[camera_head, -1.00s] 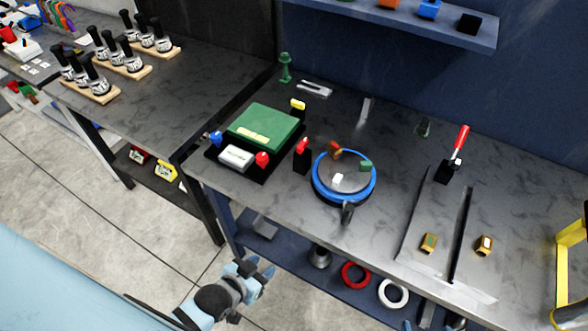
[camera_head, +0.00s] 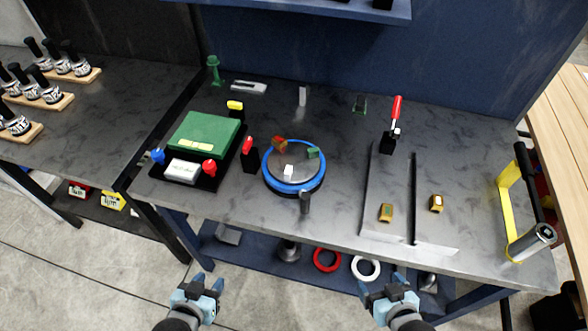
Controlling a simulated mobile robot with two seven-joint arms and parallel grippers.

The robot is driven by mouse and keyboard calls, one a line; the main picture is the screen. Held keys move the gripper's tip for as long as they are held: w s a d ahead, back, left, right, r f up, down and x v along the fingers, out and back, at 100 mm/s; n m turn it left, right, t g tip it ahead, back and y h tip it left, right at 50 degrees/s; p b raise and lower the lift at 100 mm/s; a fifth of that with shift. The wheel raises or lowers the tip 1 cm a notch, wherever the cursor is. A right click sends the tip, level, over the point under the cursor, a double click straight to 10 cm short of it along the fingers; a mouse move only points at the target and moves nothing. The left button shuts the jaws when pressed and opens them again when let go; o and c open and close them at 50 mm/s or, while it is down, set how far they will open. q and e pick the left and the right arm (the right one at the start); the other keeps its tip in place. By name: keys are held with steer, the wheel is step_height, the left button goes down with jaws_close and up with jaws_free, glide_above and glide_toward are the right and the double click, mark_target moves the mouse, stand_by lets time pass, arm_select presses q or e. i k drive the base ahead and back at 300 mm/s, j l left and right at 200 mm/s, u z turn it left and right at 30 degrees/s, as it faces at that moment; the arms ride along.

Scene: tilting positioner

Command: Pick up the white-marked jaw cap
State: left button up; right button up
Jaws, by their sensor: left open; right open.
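The white-marked jaw cap (camera_head: 436,203) is a small brass-coloured block with a white patch on top. It rests on the right part of the grey slotted plate, right of the slot. A similar jaw cap with a green mark (camera_head: 386,212) rests left of the slot. My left gripper (camera_head: 208,283) is open and empty, in front of the bench and low, far to the left of the caps. My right gripper (camera_head: 381,283) is open and empty, in front of the bench edge, nearer than the caps and to their left.
The grey plate (camera_head: 385,175) has a red-handled lever (camera_head: 396,108) at its back. A blue-rimmed round positioner (camera_head: 294,187) with small blocks stands mid-bench. A green-topped fixture (camera_head: 205,133) is at left. A yellow frame with a black bar (camera_head: 509,197) stands at the right edge.

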mark_target(436, 201)
steer(key=z, duration=1.2)
